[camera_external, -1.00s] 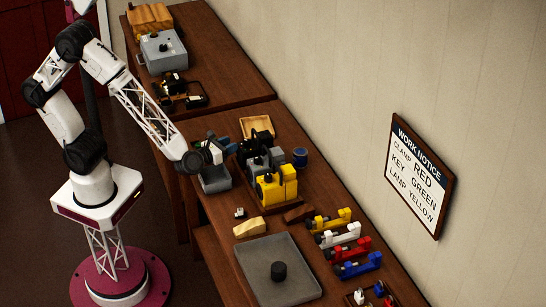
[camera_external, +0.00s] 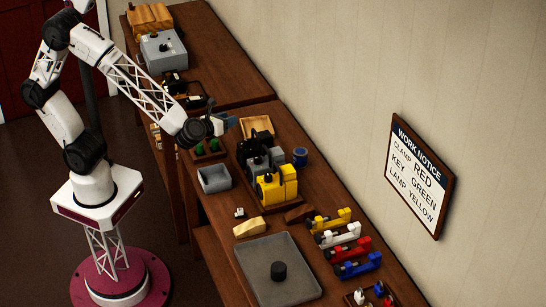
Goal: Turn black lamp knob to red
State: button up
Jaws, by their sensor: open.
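I cannot tell for sure which part is the black lamp knob. A grey box (camera_external: 160,52) with a small dark knob (camera_external: 164,47) on top stands on the far bench. Black devices (camera_external: 190,95) lie in front of it, too small to make out. My gripper (camera_external: 226,123) is open and appears empty, above the near bench's far end. It is beside a dark block with green tops (camera_external: 208,148) and well short of the grey box. Its fingertips are small and partly unclear.
A grey bin (camera_external: 214,179), a yellow device (camera_external: 277,186), a wooden tray (camera_external: 257,126) and a blue cylinder (camera_external: 300,156) stand on the near bench. A grey tray (camera_external: 250,258) holds a black cylinder (camera_external: 279,271). A wall notice (camera_external: 420,177) reads clamp red, key green, lamp yellow.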

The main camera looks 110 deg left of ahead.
aim_at(247, 140)
jog(key=s+a+f+n+g+h, duration=0.4)
jog(key=n+h, duration=0.3)
jog(key=n, duration=0.5)
jog(key=w+r+n+t+h, duration=0.3)
jog(key=w+r+n+h, duration=0.3)
jog(key=n, duration=0.6)
notch_tip(247, 140, down, 6)
jog(key=h, duration=0.1)
jog(key=shift+w+f+g, duration=0.1)
jog(key=shift+w+g, duration=0.05)
jog(key=shift+g, duration=0.15)
jog(key=shift+x, duration=3.75)
